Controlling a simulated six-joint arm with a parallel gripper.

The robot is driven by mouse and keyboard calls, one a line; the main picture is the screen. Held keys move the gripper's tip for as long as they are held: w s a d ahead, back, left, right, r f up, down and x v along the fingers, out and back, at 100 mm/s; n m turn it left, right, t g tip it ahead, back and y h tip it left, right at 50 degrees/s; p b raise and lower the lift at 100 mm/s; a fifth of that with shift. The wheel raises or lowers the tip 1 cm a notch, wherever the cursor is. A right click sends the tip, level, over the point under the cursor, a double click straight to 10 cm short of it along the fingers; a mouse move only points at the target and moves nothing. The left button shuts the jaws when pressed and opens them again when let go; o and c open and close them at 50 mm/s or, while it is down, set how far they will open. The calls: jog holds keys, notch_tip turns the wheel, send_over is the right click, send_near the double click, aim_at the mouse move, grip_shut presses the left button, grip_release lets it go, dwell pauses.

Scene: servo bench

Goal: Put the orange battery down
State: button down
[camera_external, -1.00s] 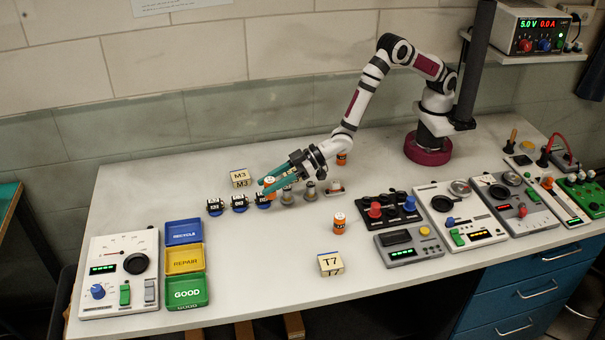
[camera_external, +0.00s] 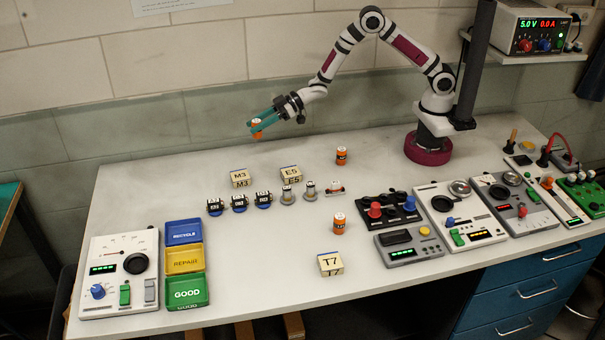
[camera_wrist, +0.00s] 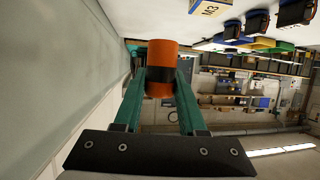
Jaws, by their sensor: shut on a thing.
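An orange battery (camera_external: 256,131) with a dark band and a pale top is held between the teal fingers of my gripper (camera_external: 261,124). It is raised well above the bench, toward the back wall. In the wrist view the orange battery (camera_wrist: 160,66) sits between the fingertips of my gripper (camera_wrist: 160,85), which are shut on it. Two other orange batteries stand upright on the bench, one at the back (camera_external: 342,155) and one nearer the front (camera_external: 339,223).
Blocks M3 (camera_external: 240,178), E5 (camera_external: 291,174) and T7 (camera_external: 331,264) stand on the white bench (camera_external: 270,265). A row of small parts (camera_external: 239,203) lies in front of M3 and E5. Recycle, Repair and Good trays (camera_external: 187,292) are at left. Instruments (camera_external: 460,215) fill the right.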

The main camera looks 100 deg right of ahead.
jog(key=f, duration=0.6)
jog(key=d+f, duration=0.1)
jog(key=f, duration=0.3)
jog(key=shift+s+d, duration=0.1)
jog(key=shift+s, duration=0.2)
jog(key=shift+f, duration=0.15)
jog(key=shift+c, duration=2.4)
grip_release()
